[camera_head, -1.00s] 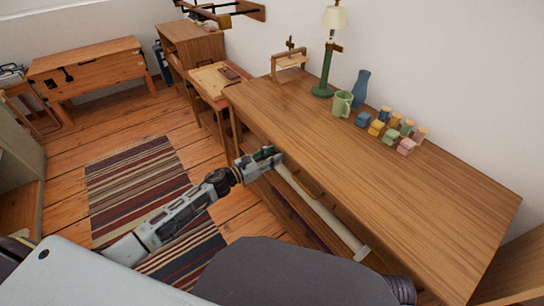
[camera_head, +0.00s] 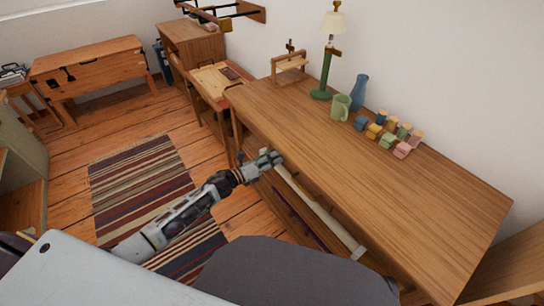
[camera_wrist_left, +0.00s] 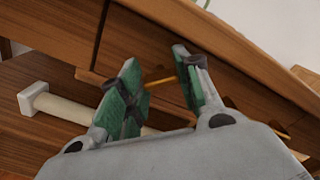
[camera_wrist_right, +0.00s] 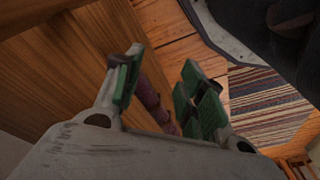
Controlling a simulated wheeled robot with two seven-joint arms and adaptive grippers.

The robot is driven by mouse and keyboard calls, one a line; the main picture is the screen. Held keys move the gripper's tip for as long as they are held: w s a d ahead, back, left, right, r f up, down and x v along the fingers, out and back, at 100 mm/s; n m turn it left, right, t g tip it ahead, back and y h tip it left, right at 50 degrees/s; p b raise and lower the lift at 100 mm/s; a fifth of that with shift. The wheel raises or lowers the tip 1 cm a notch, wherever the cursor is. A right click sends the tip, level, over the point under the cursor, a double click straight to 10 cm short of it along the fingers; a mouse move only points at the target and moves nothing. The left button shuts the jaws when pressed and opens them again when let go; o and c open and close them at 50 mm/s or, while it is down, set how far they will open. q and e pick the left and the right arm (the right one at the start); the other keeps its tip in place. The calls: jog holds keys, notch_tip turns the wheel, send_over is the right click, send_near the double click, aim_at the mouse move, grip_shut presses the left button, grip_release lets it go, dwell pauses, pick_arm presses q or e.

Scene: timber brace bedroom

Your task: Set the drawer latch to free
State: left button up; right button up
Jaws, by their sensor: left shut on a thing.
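The desk's drawer front (camera_wrist_left: 150,45) is brown wood and fills the upper part of the left wrist view. A thin brass-coloured bar (camera_wrist_left: 160,82), which looks like the latch, crosses the gap between the green pads of my left gripper (camera_wrist_left: 161,88). My left gripper is shut on this bar. In the head view my left gripper (camera_head: 270,160) is at the desk's front edge, and it hides the latch there. My right gripper (camera_wrist_right: 163,90) shows only in its wrist view, with its fingers apart and nothing held between them.
A cream rail (camera_head: 320,215) runs along the desk front below the top; its square end (camera_wrist_left: 40,98) is beside my left gripper.

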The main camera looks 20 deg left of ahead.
pick_arm(q)
jog(key=shift+a+f+n+p, duration=0.1)
jog(key=shift+n+p, duration=2.25)
jog(key=shift+n, duration=2.45)
pick_arm(e)
jog(key=s+d+f, duration=0.1)
jog(key=d+f, duration=0.1)
jog(key=f, duration=0.5)
jog(key=s+d+f, duration=0.1)
jog(key=d+f, duration=0.1)
jog(key=f, duration=0.4)
jog(key=shift+s+f+t+h, duration=0.3)
jog(key=shift+f+h, duration=0.1)
pick_arm(q)
jog(key=o, duration=1)
pick_arm(e)
jog(key=shift+w, duration=0.1)
